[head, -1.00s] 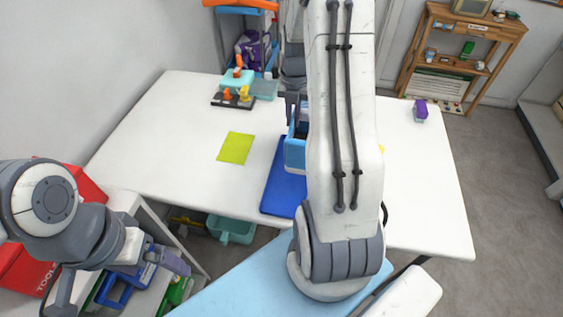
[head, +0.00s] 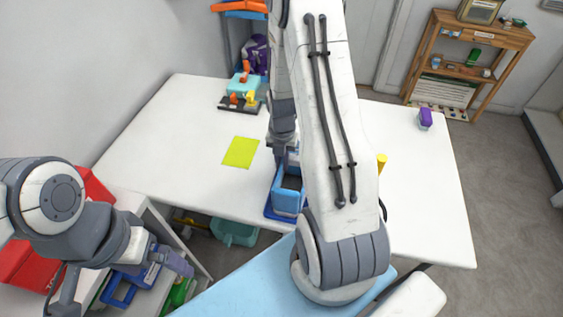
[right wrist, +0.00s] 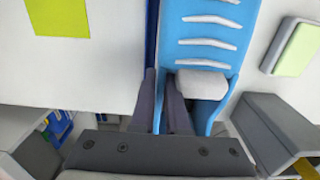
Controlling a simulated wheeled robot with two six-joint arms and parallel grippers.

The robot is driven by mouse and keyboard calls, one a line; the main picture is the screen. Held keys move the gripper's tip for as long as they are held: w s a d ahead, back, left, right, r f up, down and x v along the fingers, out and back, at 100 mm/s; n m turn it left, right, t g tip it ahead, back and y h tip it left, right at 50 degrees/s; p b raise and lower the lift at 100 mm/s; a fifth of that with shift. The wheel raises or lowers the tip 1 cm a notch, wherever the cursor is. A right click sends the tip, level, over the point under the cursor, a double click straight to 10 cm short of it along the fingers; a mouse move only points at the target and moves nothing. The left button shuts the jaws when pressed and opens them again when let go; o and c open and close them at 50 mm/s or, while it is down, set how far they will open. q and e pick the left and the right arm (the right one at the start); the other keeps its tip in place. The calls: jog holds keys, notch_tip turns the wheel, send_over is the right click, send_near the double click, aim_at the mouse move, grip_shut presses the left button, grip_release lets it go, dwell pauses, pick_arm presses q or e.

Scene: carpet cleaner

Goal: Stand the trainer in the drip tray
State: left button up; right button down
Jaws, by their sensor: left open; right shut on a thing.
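The trainer (head: 287,202) is light blue with a dark opening. In the right wrist view the trainer (right wrist: 208,30) shows white lace bars and a white tongue. My right gripper (head: 280,150) is shut on its side wall; in the right wrist view its fingers (right wrist: 160,105) pinch the edge. The dark blue drip tray (head: 269,209) lies at the table's near edge, mostly hidden by the trainer and my right arm. The trainer is over the tray; I cannot tell whether it touches it. My left gripper (head: 174,261) is open, low at the left, away from both.
A yellow-green cloth (head: 240,152) lies left of the tray on the white table (head: 165,150). A dark stand with coloured parts (head: 240,105) is at the back left. A purple item (head: 425,118) is at the back right. The table's left side is largely free.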

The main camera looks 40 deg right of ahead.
jog(key=shift+f, duration=0.15)
jog(key=c, duration=0.9)
grip_release()
